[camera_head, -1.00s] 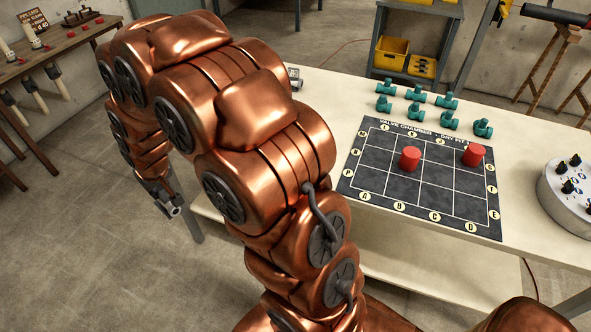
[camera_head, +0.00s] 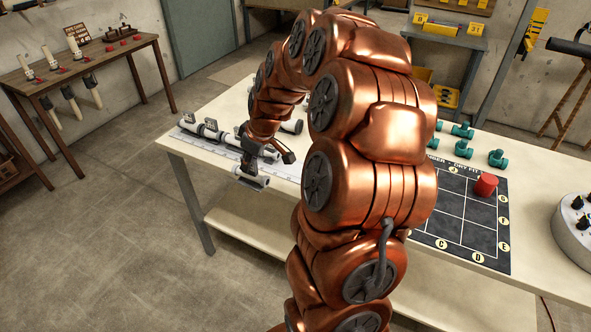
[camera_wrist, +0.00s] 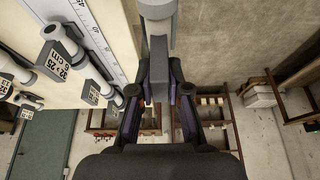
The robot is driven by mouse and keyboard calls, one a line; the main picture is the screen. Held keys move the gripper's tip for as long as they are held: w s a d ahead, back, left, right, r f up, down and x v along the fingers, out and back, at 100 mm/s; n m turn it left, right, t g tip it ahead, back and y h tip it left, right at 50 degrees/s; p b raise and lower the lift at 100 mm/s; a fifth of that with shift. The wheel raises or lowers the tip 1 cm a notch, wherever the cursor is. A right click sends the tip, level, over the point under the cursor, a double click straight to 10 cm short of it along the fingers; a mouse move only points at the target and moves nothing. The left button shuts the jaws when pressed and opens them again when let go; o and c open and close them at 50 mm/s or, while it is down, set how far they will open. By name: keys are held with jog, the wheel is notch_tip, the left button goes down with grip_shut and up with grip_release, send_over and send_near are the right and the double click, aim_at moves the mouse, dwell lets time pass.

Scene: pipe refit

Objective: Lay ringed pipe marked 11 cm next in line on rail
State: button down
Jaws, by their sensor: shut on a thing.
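My gripper (camera_head: 258,152) is at the front left of the table, shut on a short grey-white pipe (camera_head: 250,179). The held pipe hangs at the table's front edge, in front of the rail (camera_head: 182,128) and apart from it as far as I can see. Its marking is not readable. In the wrist view the grey held pipe (camera_wrist: 157,46) runs up between the fingers of my gripper (camera_wrist: 161,78). Tagged pipes (camera_head: 208,130) lie in line on the rail. In the wrist view a tag on one laid piece (camera_wrist: 54,60) reads 32>25, 6 cm.
A ruler scale (camera_wrist: 90,30) runs along the rail. A black grid mat (camera_head: 468,225) with a red cylinder (camera_head: 486,185) and teal fittings (camera_head: 462,130) is to the right, partly behind my arm. A side table (camera_head: 85,68) with pipes stands at left. Floor left of the table is clear.

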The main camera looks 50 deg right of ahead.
jog(key=shift+s+d+r, duration=0.1)
jog(key=shift+s+d, duration=0.05)
jog(key=shift+d, duration=0.25)
jog(key=shift+s+d+r, duration=0.1)
jog(key=shift+s+d, duration=0.05)
jog(key=shift+d, duration=0.25)
jog(key=d+f+p, duration=0.1)
jog(key=d+p, duration=0.1)
jog(key=d, duration=0.3)
jog(key=d+f+p, duration=0.1)
jog(key=d+p, duration=0.1)
jog(key=d, duration=0.3)
jog(key=d+f+p, duration=0.2)
jog(key=d, duration=0.3)
jog(key=shift+s+d, duration=0.1)
jog(key=shift+s, duration=0.05)
jog(key=shift+f, duration=0.6)
jog(key=shift+f, duration=0.15)
jog(key=c, duration=1.1)
grip_release()
jog(key=shift+c, duration=0.2)
